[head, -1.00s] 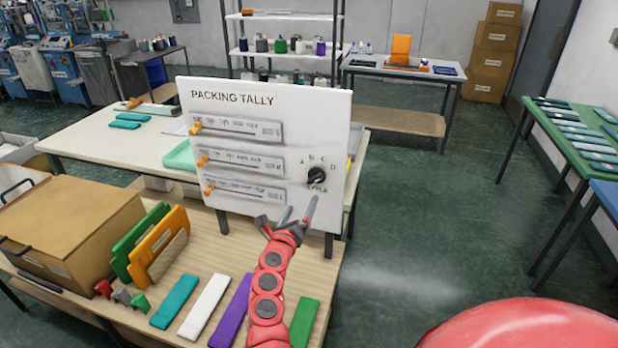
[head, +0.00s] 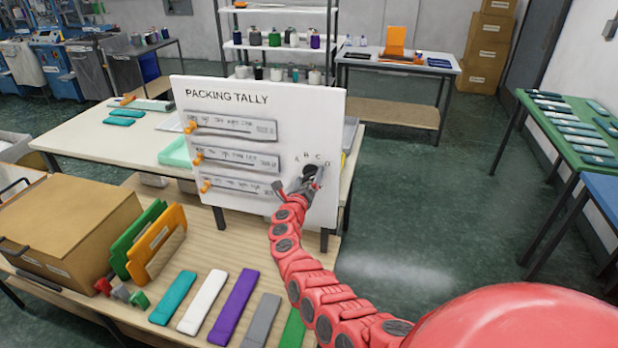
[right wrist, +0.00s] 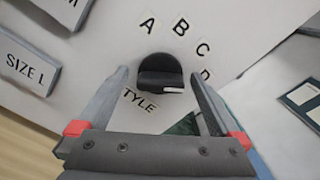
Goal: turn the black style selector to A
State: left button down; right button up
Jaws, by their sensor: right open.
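The black style selector (right wrist: 160,72) is a round knob with a raised grip bar on the white Packing Tally board (head: 240,100). Letters A, B, C and D run in an arc around it, from upper left to right in the right wrist view. A white mark shows at the lower right of the bar; I cannot tell for sure which letter it points to. My right gripper (right wrist: 162,92) is open, with a finger on each side of the knob and visible gaps. In the head view the gripper partly hides the knob (head: 311,171). My left gripper is not in view.
Three sliders with orange knobs (head: 198,158) are on the board's left. A cardboard box (head: 70,220), green and orange holders (head: 158,245) and several coloured strips (head: 232,305) lie on the wooden table below. Floor to the board's right is clear.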

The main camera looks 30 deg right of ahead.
jog(key=shift+w+d, duration=0.1)
jog(key=shift+d, duration=0.15)
jog(key=c, duration=1.3)
